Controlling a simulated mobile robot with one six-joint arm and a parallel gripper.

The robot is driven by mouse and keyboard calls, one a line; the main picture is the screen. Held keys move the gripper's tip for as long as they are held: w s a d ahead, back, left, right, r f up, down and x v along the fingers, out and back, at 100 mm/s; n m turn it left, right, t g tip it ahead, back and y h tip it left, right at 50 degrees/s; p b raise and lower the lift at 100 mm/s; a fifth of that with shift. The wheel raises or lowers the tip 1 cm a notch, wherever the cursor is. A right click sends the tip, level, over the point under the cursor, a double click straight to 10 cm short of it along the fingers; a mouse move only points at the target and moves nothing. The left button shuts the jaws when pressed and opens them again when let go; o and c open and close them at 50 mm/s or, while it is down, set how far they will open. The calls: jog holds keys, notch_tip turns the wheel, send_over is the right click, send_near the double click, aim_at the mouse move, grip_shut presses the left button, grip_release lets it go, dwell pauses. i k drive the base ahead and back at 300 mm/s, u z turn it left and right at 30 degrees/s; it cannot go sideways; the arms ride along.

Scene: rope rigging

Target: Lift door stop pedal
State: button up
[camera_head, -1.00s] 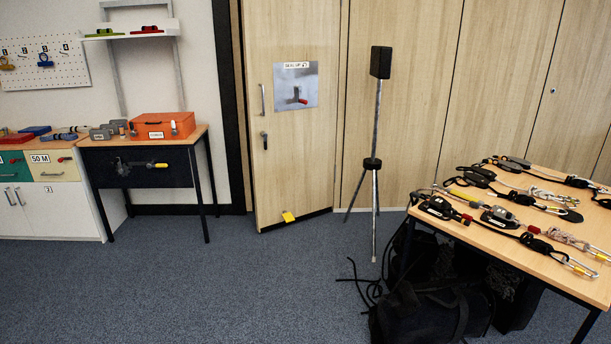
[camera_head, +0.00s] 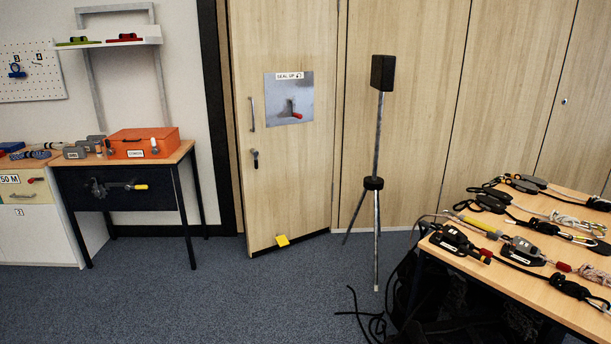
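The door stop pedal (camera_head: 282,240) is a small yellow piece at the foot of the wooden door (camera_head: 285,180), low on the door's face near the floor. The door stands slightly out from the panels beside it, with a dark gap along its bottom edge. It bears a handle, a lock and a metal plate (camera_head: 275,102) labelled "SEAL UP" with a red-tipped lever. From this distance I cannot tell whether the pedal touches the carpet. My gripper is not in the view.
A black-topped tripod stand (camera_head: 375,185) stands just right of the door. A table (camera_head: 560,310) with rope gear is at the right, with dark straps (camera_head: 368,318) on the floor beside it. A bench (camera_head: 125,187) with an orange box (camera_head: 143,143) is at the left. Carpet before the door is clear.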

aim_at(281, 239)
jog(key=u, duration=0.15)
jog(key=i, duration=1.6)
jog(key=u, duration=0.35)
jog(key=i, duration=0.8)
jog(key=u, duration=0.65)
jog(key=i, duration=1.4)
jog(key=u, duration=0.3)
